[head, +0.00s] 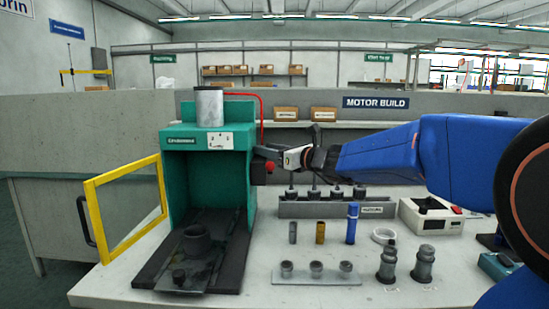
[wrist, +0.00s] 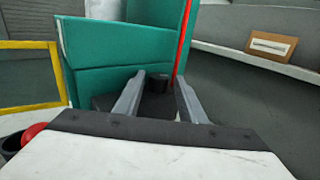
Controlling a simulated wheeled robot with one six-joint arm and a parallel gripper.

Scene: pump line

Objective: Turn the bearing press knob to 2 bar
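The bearing press (head: 213,160) is a green frame with a grey cylinder (head: 209,107) on top and a yellow-framed guard door (head: 93,220) swung open at its left. My gripper (head: 262,158) is at the right side of the press. In the wrist view, a short dark knob (wrist: 158,86) on the dark side of the press shows between my two fingertips (wrist: 160,80). The fingers are apart; I cannot tell whether they touch the knob. The knob is hidden in the head view. No pressure scale is readable.
A red button (head: 270,167) sits just below my gripper; it also shows in the wrist view (wrist: 35,133). A red hose (wrist: 184,40) runs up beside the knob. A rack (head: 337,209) with dark parts stands right of the press.

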